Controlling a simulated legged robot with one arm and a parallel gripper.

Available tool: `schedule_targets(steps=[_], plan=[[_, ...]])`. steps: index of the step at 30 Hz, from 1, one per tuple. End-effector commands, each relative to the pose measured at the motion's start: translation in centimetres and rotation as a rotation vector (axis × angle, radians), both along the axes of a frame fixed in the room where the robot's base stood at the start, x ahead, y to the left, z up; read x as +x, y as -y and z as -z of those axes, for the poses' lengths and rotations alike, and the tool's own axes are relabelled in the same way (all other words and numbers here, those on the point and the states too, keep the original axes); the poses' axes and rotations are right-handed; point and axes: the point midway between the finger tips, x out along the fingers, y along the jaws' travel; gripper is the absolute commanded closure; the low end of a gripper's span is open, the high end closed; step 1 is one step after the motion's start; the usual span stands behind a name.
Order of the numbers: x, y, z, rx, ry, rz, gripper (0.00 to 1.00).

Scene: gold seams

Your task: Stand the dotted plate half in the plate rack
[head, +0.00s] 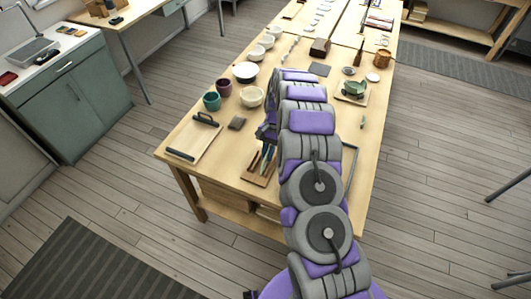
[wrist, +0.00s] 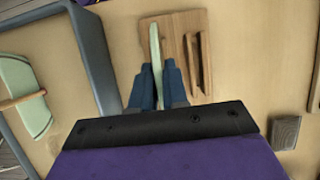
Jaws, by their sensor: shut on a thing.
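A thin pale plate half (wrist: 155,50) shows edge-on in the wrist view, between the fingers of my gripper (wrist: 158,88). My gripper is shut on it. No dots can be made out at this angle. The plate half is upright over the wooden plate rack (wrist: 174,28), beside the rack's raised rail (wrist: 196,62). Whether it touches the rack's base, I cannot tell. In the head view the rack (head: 251,180) lies near the table's front edge, with my gripper (head: 268,138) above it, partly hidden by my arm.
A pale green piece with a brown stick (wrist: 22,92) lies left, beyond a grey frame (wrist: 96,60). A small dark block (wrist: 285,132) lies right. In the head view, a tray (head: 190,148), cups (head: 212,101) and bowls (head: 251,96) stand left on the table (head: 330,90).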

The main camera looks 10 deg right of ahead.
Motion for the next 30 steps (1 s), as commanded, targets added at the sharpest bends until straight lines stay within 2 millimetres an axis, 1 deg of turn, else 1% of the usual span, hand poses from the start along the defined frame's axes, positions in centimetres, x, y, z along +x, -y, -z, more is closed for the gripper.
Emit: schedule_targets(steps=[12,24,30], plan=[[-0.13,-0.72,0.20,-0.006,-0.002,0.000,1.00],[-0.10,-0.28,0.27,-0.002,0.000,0.001,1.00],[-0.12,-0.47,0.19,-0.007,0.000,0.000,1.00]])
